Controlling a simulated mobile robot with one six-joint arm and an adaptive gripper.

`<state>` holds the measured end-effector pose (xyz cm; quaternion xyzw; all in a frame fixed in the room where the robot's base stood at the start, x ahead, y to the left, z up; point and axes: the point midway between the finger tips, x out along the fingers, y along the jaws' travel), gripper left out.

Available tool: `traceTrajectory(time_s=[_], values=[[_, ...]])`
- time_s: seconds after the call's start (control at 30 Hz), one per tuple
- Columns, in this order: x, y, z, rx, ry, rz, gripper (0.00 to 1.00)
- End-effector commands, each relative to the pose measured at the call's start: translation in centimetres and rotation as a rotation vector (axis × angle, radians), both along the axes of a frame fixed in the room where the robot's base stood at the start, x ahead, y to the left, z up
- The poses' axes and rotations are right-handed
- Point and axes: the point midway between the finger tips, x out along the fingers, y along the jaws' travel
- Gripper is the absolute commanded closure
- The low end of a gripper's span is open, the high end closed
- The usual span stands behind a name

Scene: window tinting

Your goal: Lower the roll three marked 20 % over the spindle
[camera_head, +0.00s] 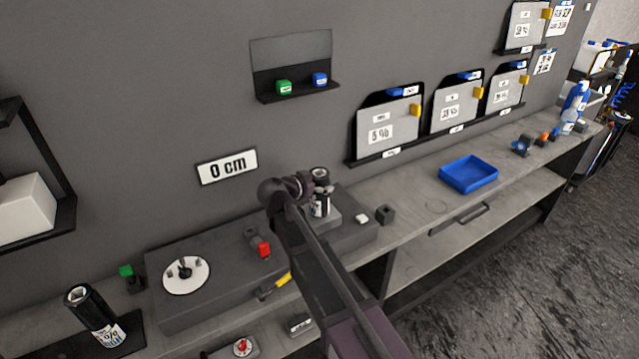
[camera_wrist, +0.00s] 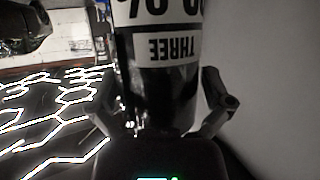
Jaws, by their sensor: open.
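Roll three is a black roll (camera_head: 320,207) with a white label, upright at the right end of the long dark grey bench unit. In the wrist view the roll (camera_wrist: 160,95) fills the middle, its label reading THREE upside down with part of a percent figure above. My gripper (camera_head: 313,186) is at the roll's upper part. In the wrist view its open fingers (camera_wrist: 160,122) stand on either side of the roll. A white disc (camera_head: 170,280) with a short dark central post, perhaps the spindle, lies on the unit's left part. The roll's underside is hidden.
Another black roll (camera_head: 88,306) stands on a dark plate at the lower left. A red-topped block (camera_head: 264,250) and a yellow-handled piece (camera_head: 283,281) lie near the arm. A small dark cube (camera_head: 386,214) and a blue tray (camera_head: 469,174) are to the right.

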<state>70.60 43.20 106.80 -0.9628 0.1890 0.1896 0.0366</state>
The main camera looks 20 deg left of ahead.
Motion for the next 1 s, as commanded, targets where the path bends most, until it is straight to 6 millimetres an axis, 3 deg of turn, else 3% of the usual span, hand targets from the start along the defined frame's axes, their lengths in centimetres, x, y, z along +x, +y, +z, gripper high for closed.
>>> traceTrajectory(time_s=[0.37, 1.0], values=[[0.0, 0.0, 1.0, 0.000, 0.000, 0.000, 0.00], [0.0, 0.0, 6.3, 0.000, -0.001, 0.000, 0.00]])
